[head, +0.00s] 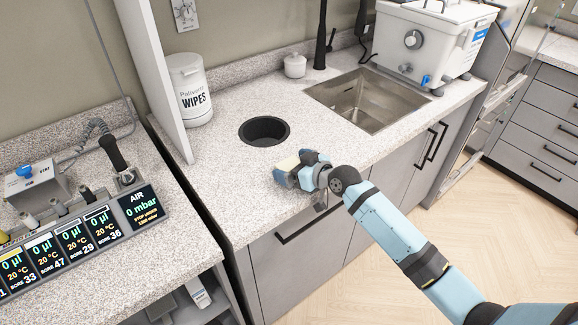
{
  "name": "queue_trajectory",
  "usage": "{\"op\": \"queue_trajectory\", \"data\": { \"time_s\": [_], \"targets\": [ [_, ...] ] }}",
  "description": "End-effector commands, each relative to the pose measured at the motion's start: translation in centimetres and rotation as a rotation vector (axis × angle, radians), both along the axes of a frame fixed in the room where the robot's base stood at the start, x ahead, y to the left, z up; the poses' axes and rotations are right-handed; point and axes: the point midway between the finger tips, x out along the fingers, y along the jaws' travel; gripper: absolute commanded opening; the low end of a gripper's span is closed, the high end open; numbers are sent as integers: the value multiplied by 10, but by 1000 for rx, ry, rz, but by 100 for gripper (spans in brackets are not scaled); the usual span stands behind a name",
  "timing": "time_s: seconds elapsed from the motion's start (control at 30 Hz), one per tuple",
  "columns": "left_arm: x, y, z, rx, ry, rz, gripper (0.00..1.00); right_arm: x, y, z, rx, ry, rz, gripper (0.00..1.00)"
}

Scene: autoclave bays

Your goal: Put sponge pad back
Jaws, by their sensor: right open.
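A small pale yellow block, which looks like the sponge pad (288,163), is on the speckled countertop near its front edge. My right gripper (291,174) is right at it, reaching in from the lower right. The gripper is open, and its fingers partly cover the pad. I cannot tell whether the fingers touch the pad. My left gripper is not in view.
A round black hole (265,131) is set in the counter behind the gripper. A steel sink (368,99) lies to the right, with a white bath unit (430,45) beyond. The counter left of the gripper is clear.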

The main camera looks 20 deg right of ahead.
Motion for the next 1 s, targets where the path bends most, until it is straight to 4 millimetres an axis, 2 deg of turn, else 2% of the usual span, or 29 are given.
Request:
{"op": "queue_trajectory", "data": {
  "time_s": [0.1, 0.13, 0.3, 0.43, 0.47, 0.8, 1.0],
  "targets": [
    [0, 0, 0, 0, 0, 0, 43, 0, 0, 0, 0, 0, 0, 100],
    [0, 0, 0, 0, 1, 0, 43, 0, 0, 0, 0, 0, 0, 95],
    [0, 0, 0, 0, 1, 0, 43, 0, 0, 0, 0, 0, 0, 56],
    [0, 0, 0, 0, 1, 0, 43, 0, -1, 0, 0, 0, 0, 55],
    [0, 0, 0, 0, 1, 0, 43, 0, -1, 0, 0, 0, -1, 51],
    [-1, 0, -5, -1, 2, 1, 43, 0, -1, 1, -2, -1, 1, 51],
    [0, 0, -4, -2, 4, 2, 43, -22, -14, 1, -2, 1, 0, 51]
  ]
}}
